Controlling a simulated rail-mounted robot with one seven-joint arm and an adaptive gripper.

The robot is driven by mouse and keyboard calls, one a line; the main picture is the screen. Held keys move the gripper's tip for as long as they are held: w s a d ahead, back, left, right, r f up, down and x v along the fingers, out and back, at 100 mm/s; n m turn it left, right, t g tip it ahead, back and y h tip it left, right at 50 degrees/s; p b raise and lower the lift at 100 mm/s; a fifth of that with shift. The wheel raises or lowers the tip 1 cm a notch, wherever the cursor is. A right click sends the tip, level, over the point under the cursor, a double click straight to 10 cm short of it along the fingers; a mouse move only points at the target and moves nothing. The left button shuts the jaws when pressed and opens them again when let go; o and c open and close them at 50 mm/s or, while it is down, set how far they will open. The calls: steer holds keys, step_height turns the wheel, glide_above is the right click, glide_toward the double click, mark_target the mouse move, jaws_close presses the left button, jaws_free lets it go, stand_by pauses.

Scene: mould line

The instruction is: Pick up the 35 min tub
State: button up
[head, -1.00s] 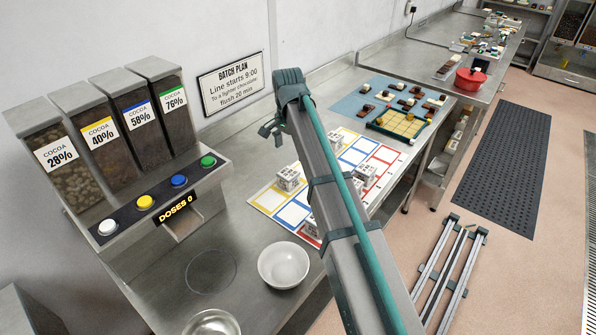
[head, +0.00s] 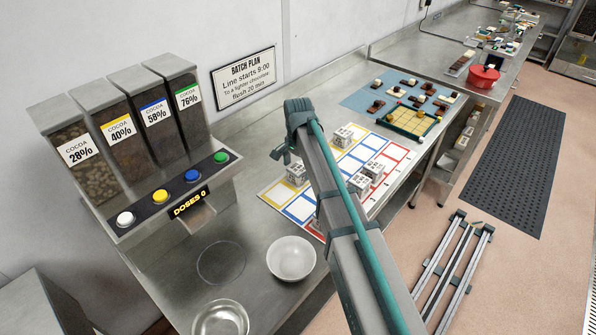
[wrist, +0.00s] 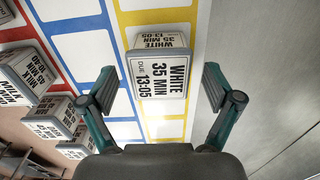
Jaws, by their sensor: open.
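The 35 min tub (wrist: 160,78) is a white tub with a grey-rimmed label reading "WHITE 35 MIN DUE 13:05". In the wrist view it stands on the yellow column of the mat (wrist: 163,128). My gripper (wrist: 158,88) is open, with one finger to each side of the tub and visible gaps between. In the head view my gripper (head: 281,153) hangs above the wall-side part of the mat, and a tub (head: 296,173) stands just below it. The tub labels are too small to read there.
Several other tubs (head: 373,169) stand on the mat, including a milk tub (wrist: 25,75) to the left in the wrist view. A white bowl (head: 291,259) and the cocoa dispenser (head: 176,196) are nearer.

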steer(key=shift+f, duration=0.8)
steer(key=c, duration=1.3)
steer(key=shift+r, duration=0.8)
steer(key=s+d+r, duration=0.2)
steer(key=s+r, duration=0.2)
steer(key=r, duration=0.2)
steer(key=s+d+r, duration=0.1)
steer(key=s+r, duration=0.3)
steer(key=r, duration=0.2)
steer(key=s+d+r+p, duration=0.1)
steer(key=s+d+r, duration=0.1)
steer(key=s+r, duration=0.3)
steer(key=shift+d+r, duration=0.35)
steer(key=shift+r, duration=0.35)
